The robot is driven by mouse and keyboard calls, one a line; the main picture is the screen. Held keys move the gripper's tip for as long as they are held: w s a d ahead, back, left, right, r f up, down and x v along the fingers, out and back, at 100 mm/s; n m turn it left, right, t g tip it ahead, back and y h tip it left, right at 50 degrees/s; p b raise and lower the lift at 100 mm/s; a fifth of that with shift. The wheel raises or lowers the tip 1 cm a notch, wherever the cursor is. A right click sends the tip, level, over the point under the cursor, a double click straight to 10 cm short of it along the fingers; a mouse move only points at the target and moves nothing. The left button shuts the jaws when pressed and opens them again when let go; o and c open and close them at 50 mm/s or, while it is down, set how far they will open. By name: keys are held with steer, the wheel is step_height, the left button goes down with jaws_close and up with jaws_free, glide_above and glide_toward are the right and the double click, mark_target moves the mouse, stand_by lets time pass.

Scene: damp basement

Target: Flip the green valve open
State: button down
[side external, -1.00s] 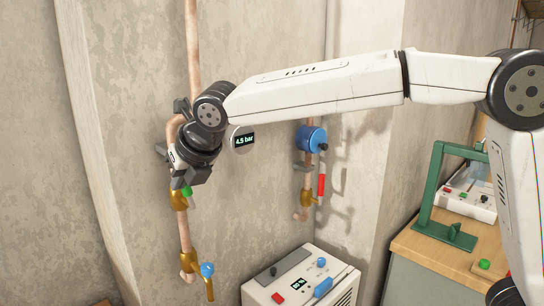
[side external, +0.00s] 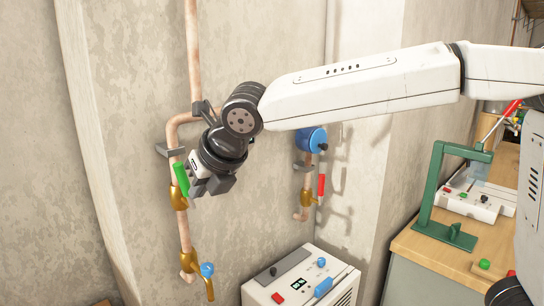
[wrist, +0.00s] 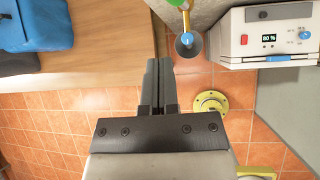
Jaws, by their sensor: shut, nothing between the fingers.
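The green valve lever (side external: 181,179) points up, close to in line with the vertical copper pipe and slightly tilted. It sits on a brass valve body (side external: 178,198) on the left pipe. My gripper (side external: 222,185) is just right of the lever in the side view, tilted downward. Its gap to the lever is hard to judge from this angle. In the wrist view my gripper's fingers (wrist: 158,82) are together with nothing between them.
A lower brass valve with a blue cap (side external: 207,269) is below on the same pipe. Another pipe carries a blue gauge (side external: 311,139) and red handle (side external: 321,185). A white control box (side external: 300,280) stands below right. A bench with a green frame (side external: 452,238) is right.

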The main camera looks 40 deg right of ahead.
steer(key=shift+s+d+r, duration=0.2)
steer(key=shift+s+d, duration=0.55)
steer(key=shift+d, duration=0.2)
steer(key=shift+s+d+r, duration=0.2)
steer(key=shift+s+d, duration=0.5)
steer(key=shift+d, duration=0.25)
